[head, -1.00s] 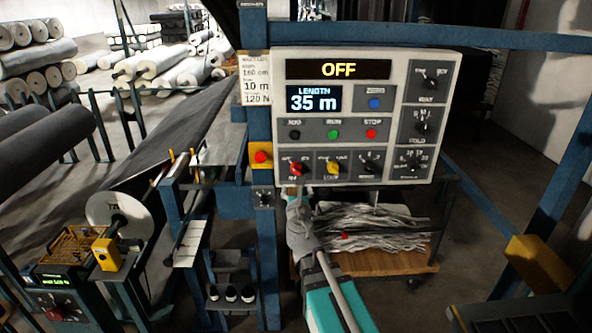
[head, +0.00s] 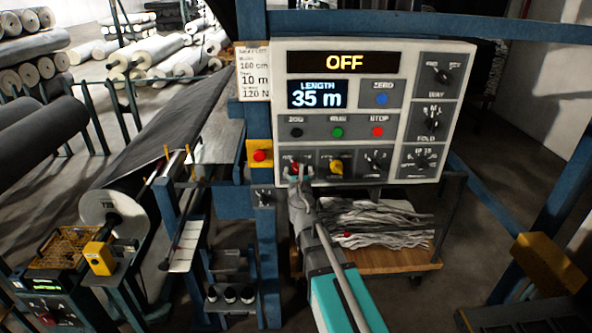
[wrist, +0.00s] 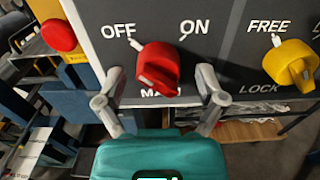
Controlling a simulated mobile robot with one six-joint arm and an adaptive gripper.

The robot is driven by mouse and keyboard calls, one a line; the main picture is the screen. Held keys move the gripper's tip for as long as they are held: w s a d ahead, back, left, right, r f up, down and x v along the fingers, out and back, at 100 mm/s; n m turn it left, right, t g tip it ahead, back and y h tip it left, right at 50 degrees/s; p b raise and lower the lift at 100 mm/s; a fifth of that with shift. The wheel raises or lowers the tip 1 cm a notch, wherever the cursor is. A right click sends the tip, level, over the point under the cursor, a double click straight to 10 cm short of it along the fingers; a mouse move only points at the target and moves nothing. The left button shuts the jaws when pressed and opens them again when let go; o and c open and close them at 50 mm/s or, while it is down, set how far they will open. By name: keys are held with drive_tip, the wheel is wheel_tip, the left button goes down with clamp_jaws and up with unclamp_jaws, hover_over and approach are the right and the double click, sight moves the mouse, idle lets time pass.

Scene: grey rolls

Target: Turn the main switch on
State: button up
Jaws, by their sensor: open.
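The main switch is a red rotary knob (wrist: 158,70) with OFF marked at its upper left and ON at its upper right. Its white mark points to OFF. In the head view it sits at the bottom left of the control panel (head: 455,60), mostly hidden by my gripper (head: 300,177). The panel's top display (head: 343,62) reads OFF. In the wrist view my gripper (wrist: 160,95) is open, with one finger on each side of the knob's lower part. I cannot tell whether either finger touches it.
A yellow FREE/LOCK knob (wrist: 290,64) is close on the right. A red push button on a yellow box (head: 260,154) is just left of the panel. A wooden cart (head: 385,262) with grey strips stands below. Grey rolls (head: 40,135) lie at the left.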

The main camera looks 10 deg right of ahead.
drive_tip(key=shift+c, duration=0.2)
drive_tip(key=shift+a, duration=0.15)
drive_tip(key=c, duration=1.1)
drive_tip(key=shift+m, duration=0.5)
drive_tip(key=m, duration=0.3)
drive_tip(key=shift+m, duration=0.3)
drive_tip(key=m, duration=0.4)
drive_tip(key=shift+m, duration=0.3)
drive_tip(key=m, duration=0.8)
drive_tip(key=shift+m, duration=0.3)
